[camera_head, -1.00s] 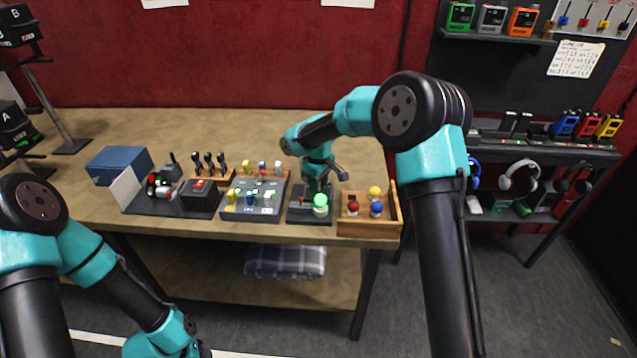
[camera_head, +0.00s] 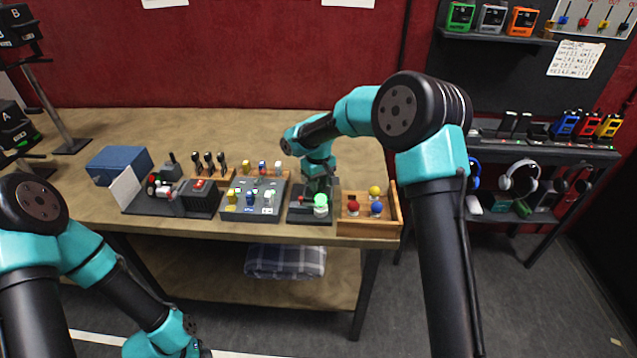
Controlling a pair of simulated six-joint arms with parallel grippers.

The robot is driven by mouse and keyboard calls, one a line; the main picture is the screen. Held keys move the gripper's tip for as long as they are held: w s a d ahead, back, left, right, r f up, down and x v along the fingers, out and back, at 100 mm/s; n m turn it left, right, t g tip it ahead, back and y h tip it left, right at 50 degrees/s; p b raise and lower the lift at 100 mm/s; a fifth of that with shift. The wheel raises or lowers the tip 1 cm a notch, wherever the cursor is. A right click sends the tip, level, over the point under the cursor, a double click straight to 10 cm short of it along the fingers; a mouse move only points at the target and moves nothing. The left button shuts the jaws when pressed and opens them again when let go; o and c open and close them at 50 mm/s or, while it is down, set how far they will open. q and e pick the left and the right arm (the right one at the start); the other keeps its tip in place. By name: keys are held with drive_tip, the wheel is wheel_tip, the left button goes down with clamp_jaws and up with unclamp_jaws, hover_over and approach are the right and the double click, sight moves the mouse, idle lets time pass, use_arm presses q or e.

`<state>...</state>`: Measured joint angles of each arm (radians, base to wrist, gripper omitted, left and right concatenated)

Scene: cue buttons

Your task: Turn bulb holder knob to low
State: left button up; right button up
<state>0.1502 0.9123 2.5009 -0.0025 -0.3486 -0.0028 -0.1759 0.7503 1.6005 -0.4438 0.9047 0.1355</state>
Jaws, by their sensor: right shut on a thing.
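The bulb holder (camera_head: 296,218) is a dark box near the front edge of the bench, with a lit green bulb (camera_head: 320,203) at its front right. My right gripper (camera_head: 314,193) points down over the holder, just behind the bulb. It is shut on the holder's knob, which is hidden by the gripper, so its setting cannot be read. A small red part shows at the left of the holder. My left arm hangs at the lower left in front of the bench, and its fingers are not in view.
A wooden tray (camera_head: 398,213) with red, blue and yellow bulbs stands close to the holder's right. A switch panel (camera_head: 238,212) with coloured caps is close on its left. Further left are a lever unit (camera_head: 140,205) and a blue box (camera_head: 120,163).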

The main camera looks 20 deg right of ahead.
drive_tip(key=o, duration=0.9)
drive_tip(key=shift+o, duration=0.2)
drive_tip(key=shift+r, duration=0.1)
wheel_tip(320, 180, up, 17)
drive_tip(key=shift+r, duration=0.15)
